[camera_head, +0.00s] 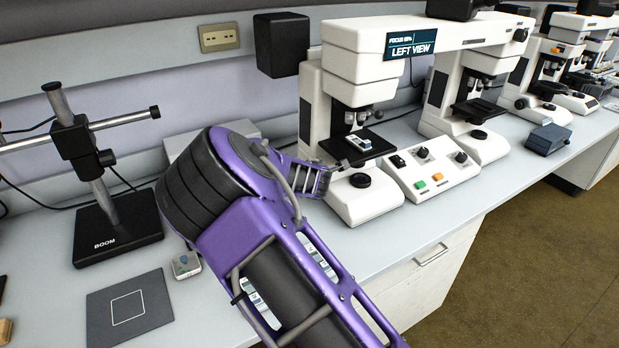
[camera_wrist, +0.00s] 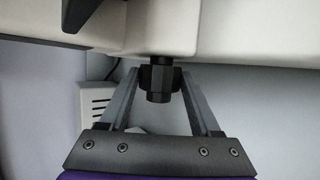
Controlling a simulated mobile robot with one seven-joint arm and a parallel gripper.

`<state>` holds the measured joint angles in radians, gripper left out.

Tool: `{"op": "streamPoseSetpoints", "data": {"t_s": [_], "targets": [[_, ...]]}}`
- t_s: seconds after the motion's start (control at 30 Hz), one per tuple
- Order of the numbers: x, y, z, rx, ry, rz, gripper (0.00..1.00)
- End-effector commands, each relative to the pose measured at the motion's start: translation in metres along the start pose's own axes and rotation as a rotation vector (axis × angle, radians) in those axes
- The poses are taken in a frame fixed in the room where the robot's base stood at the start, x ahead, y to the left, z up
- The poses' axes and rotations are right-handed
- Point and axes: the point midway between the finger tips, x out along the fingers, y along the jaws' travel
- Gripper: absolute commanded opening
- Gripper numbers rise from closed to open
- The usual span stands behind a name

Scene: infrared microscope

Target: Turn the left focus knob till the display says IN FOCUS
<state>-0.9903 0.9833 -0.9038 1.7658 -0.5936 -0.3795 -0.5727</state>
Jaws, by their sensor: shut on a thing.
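The microscope (camera_head: 347,192) is white and stands on the bench, with a display (camera_head: 410,43) on its bridge that reads "FOCUS 83%", not fully legible, and "LEFT VIEW". The left focus knob (camera_wrist: 160,80) is black and shows in the wrist view, sticking out from the white microscope body between my fingers. My gripper (camera_wrist: 161,88) is shut on the knob, one finger on each side.
A slide (camera_head: 357,144) lies on the microscope's dark stage. A control box (camera_head: 432,172) with coloured buttons stands to the right. A boom stand (camera_head: 110,225), a dark mat (camera_head: 98,313) and a small device (camera_head: 186,264) are at left. The bench front is clear right of my arm.

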Motion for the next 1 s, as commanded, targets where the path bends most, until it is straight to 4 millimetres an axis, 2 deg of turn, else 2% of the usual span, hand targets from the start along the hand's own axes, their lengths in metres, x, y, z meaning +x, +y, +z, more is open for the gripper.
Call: {"op": "streamPoseSetpoints", "data": {"t_s": [0.27,0.7,1.0], "targets": [[0.0008,-0.0034,-0.0016,0.047,0.001,0.126,0.09],[0.0025,-0.0081,-0.0018,0.179,0.002,0.442,0.09],[0.0034,-0.0085,-0.0023,0.236,0.003,0.576,0.09]]}}
